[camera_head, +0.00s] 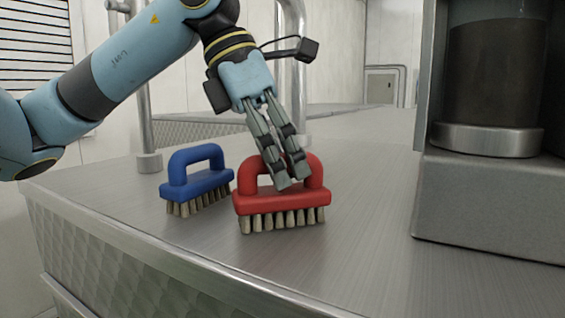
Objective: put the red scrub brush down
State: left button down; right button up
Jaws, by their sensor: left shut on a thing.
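The red scrub brush (282,203) has an arched handle and pale bristles. It is upright, bristles down, at the metal counter (370,225); I cannot tell whether the bristles touch the surface or hang just above it. My left gripper (292,182) comes down from above and is shut on the brush's red handle; its fingers hide the middle of the handle. My right gripper is not in view.
A blue scrub brush (198,182) stands bristles down just left of the red one. A grey machine (490,205) with a dark cylinder stands at the right. Metal posts (143,120) rise behind. The counter between the red brush and the machine is clear.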

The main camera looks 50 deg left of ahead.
pick_arm(q)
jog(key=shift+f, duration=0.15)
jog(key=c, duration=1.2)
grip_release()
jog(key=shift+s, duration=0.1)
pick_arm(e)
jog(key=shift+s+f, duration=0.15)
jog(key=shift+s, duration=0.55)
pick_arm(q)
jog(key=shift+r, duration=0.3)
jog(key=b+v, duration=0.1)
jog(key=v, duration=0.5)
jog(key=shift+a+b, duration=0.2)
jog(key=shift+b, duration=0.2)
notch_tip(320, 180, up, 5)
send_over(260, 186)
jog(key=s+a, duration=0.2)
jog(key=shift+w+d+r, duration=0.1)
jog(key=shift+w, duration=0.1)
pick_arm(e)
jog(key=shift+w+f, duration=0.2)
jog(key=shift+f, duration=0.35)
